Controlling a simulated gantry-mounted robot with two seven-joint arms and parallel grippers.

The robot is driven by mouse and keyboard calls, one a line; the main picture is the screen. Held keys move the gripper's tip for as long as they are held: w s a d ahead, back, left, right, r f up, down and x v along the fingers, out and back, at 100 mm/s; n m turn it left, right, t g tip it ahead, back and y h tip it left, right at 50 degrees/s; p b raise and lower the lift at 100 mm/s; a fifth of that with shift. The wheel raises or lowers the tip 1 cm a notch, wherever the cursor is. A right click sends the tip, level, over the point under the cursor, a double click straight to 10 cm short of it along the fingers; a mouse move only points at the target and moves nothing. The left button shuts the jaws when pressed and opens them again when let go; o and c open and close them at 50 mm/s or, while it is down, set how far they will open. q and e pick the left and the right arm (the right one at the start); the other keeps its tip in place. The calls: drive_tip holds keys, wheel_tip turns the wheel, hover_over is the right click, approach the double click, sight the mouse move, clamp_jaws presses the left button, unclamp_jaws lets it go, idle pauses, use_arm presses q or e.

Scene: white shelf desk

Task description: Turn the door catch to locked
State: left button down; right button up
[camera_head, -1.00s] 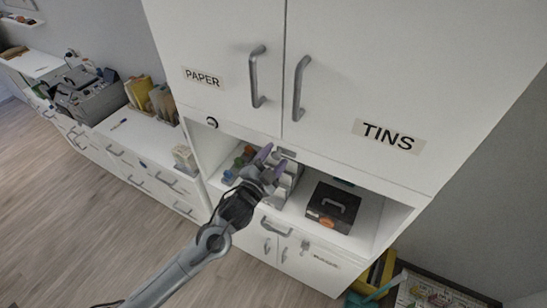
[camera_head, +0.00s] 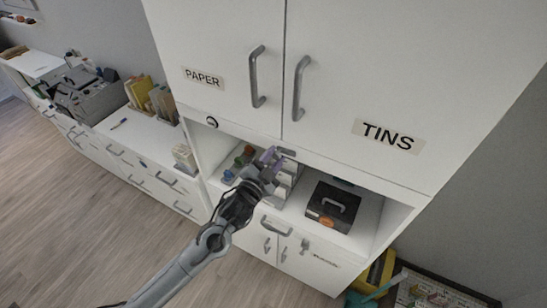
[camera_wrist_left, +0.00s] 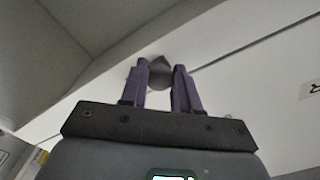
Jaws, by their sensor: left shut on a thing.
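The door catch is a small grey piece (camera_head: 287,152) on the white rail just below the seam of the two upper cabinet doors. My left gripper (camera_head: 270,155) is at it in the head view. In the left wrist view, the two purple fingers of my left gripper (camera_wrist_left: 161,80) stand on either side of a dark grey knob (camera_wrist_left: 159,66) and are shut on it. The fingers hide part of the catch, so I cannot tell which way it points. My right gripper is not in view.
Upper doors labelled PAPER (camera_head: 204,78) and TINS (camera_head: 390,135) are closed, with bar handles above the catch. The open shelf below holds a black box (camera_head: 333,206) and several small items behind my arm. A lower counter with folders stands at the left.

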use_arm(q)
drive_tip(key=n+p, duration=0.1)
drive_tip(key=n, duration=0.3)
drive_tip(key=shift+n+p, duration=0.3)
drive_tip(key=shift+n, duration=0.1)
drive_tip(key=n+p, duration=0.1)
drive_tip(key=n, duration=0.2)
drive_tip(key=shift+d+n, duration=0.1)
drive_tip(key=shift+n, duration=0.2)
drive_tip(key=n+p, duration=0.2)
drive_tip(key=n, duration=0.2)
drive_tip(key=shift+s+n, duration=0.1)
drive_tip(key=shift+n, duration=0.2)
drive_tip(key=shift+n+p, duration=0.95)
drive_tip(key=shift+n, duration=1.15)
drive_tip(key=c, duration=0.8)
unclamp_jaws()
